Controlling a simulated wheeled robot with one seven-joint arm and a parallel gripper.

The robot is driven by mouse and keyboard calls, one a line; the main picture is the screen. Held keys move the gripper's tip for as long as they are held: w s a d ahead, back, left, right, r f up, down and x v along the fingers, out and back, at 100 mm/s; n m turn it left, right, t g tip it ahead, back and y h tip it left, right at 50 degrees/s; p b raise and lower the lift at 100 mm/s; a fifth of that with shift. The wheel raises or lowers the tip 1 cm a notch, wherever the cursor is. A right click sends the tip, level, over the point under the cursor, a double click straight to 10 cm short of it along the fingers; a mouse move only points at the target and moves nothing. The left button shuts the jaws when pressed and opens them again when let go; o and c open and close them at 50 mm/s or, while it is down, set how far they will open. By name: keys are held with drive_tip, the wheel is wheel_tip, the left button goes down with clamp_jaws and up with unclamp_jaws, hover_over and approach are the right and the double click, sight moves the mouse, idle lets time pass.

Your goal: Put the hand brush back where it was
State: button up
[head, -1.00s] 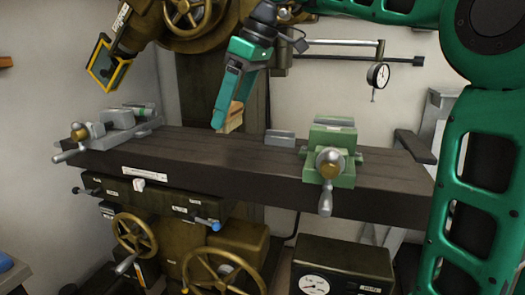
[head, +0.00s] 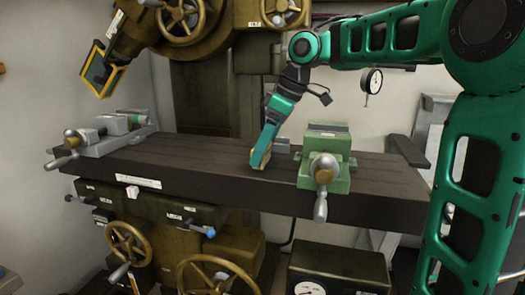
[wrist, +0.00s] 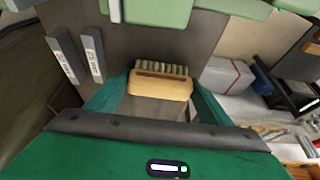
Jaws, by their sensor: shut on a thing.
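The hand brush (wrist: 160,84) has a pale wooden back and a row of light bristles. In the wrist view it sits between the two green fingers of my gripper (wrist: 160,92), with its bristles toward the top of the picture. In the head view my gripper (head: 261,161) points down, low at the dark machine table (head: 200,161), left of the green vise (head: 323,160). Only a little of the brush's wood shows there behind the finger. I cannot tell whether the brush touches the table.
A small grey block (head: 281,145) lies just right of my gripper. Two grey bars (wrist: 77,55) marked in mm show in the wrist view. A grey vise (head: 105,138) stands at the table's left end. The table between the vises is mostly bare.

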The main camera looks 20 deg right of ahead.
drive_tip(key=shift+f, duration=0.25)
drive_tip(key=o, duration=1.1)
drive_tip(key=shift+r, duration=0.1)
